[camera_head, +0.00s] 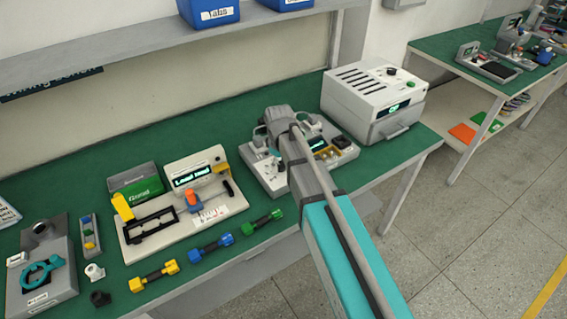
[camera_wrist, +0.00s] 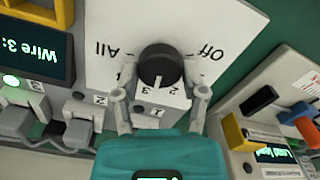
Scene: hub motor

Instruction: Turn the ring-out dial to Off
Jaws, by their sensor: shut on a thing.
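The ring-out dial (camera_wrist: 160,66) is a round black knob on a pale panel (camera_wrist: 112,22) in the wrist view. The panel appears upside down, with "All" left of the knob and "Off" right of it. A white mark on the knob points toward the bottom of the picture, away from "Off". My gripper (camera_wrist: 160,72) is shut on the dial, one finger on each side. In the head view my gripper (camera_head: 285,118) is over the ring-out tester (camera_head: 268,179), and my arm hides the dial.
A lit display (camera_wrist: 38,57) reads "Wire 3:", and several numbered grey connectors (camera_wrist: 78,132) sit beside the panel. A white instrument box (camera_head: 365,95) stands right of the tester. A fixture with a "Lead" display (camera_head: 190,178) and several coloured dumbbell-shaped pieces (camera_head: 210,246) lie left.

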